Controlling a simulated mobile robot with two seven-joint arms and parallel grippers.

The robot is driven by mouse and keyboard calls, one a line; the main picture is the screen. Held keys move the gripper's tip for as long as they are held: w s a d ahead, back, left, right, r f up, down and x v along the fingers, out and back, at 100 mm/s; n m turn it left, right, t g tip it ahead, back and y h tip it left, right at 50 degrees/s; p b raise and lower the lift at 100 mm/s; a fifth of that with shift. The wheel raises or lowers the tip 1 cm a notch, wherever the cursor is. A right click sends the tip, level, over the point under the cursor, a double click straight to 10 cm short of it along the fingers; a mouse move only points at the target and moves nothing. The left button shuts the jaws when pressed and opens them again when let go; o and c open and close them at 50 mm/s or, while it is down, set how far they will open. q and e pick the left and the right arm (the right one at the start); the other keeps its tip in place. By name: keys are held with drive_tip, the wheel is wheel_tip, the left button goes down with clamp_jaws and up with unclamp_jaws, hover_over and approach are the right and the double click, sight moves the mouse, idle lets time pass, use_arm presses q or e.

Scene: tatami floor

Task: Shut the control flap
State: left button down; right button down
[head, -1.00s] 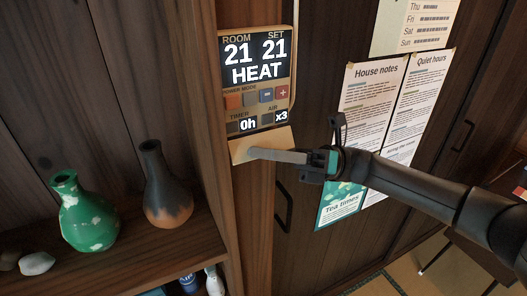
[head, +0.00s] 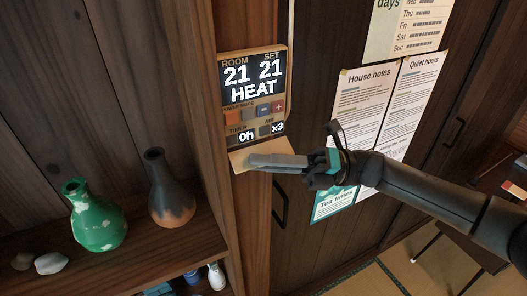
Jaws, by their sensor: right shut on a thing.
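The control unit (head: 285,82) is on a wooden post; its lit display reads room 21, set 21, HEAT. Below its buttons, the tan control flap (head: 238,152) hangs open and sticks out from the unit's lower edge. My right gripper (head: 254,161) reaches in from the right and is shut on the flap, its long grey fingers covering part of it. The exact contact at the fingertips is partly hidden. My left gripper is not in view.
A green vase (head: 98,222) and a dark vase (head: 171,190) stand on a wooden shelf (head: 135,255) at the left, with pale stones (head: 49,263). Paper notices (head: 368,110) hang on the dark panel behind my right arm. Small items sit below the shelf.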

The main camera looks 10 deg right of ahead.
drive_tip(key=shift+m+h+p, duration=0.3)
drive_tip(key=shift+m+p, duration=0.15)
drive_tip(key=shift+m, duration=0.25)
drive_tip(key=c, duration=0.9)
unclamp_jaws()
drive_tip(key=shift+d, duration=0.15)
drive_tip(key=d+f+b, duration=0.2)
drive_tip(key=d+b, duration=0.3)
drive_tip(key=d, duration=1)
drive_tip(key=shift+s, duration=0.45)
